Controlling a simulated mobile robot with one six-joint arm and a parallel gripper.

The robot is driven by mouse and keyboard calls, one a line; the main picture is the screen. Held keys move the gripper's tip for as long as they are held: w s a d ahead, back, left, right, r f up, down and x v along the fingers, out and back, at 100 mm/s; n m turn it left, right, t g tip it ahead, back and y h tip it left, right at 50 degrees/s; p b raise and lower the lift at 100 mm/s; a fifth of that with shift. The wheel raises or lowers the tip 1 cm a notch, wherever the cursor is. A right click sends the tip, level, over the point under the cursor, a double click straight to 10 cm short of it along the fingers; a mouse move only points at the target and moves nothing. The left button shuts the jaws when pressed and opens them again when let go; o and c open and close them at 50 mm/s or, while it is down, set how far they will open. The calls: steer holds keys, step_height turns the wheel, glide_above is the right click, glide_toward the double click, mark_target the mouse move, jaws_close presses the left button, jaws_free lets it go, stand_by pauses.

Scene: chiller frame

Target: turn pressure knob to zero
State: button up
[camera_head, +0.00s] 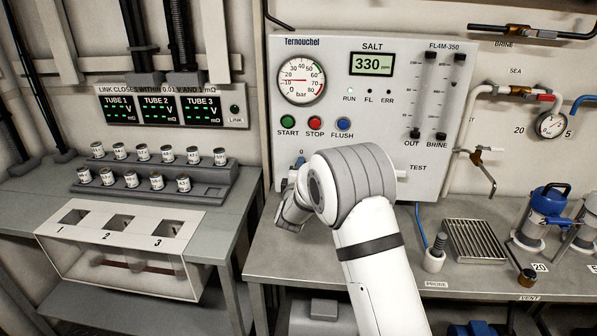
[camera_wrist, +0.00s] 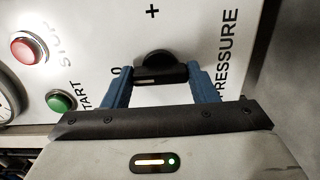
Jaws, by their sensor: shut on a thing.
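The black pressure knob (camera_wrist: 158,66) sits on the white panel in the wrist view, between a "0" mark and the word PRESSURE, with a "+" mark above it. My gripper (camera_wrist: 160,78) has its two blue fingers on either side of the knob and is shut on it. In the head view my gripper (camera_head: 292,208) is at the lower left of the panel (camera_head: 345,115), and my arm hides the knob. The bar gauge (camera_head: 301,79) has its red needle pointing left.
Start, stop and flush buttons (camera_head: 315,123) are just above my gripper. The salt display (camera_head: 372,64) reads 330 ppm. A grate (camera_head: 476,241), a probe (camera_head: 435,255) and a blue-topped canister (camera_head: 545,212) stand right of my arm.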

stand_by(0.5)
steer(key=o, duration=1)
steer(key=s, duration=0.7)
steer(key=shift+s+a+b, duration=0.15)
steer(key=shift+s+b, duration=0.25)
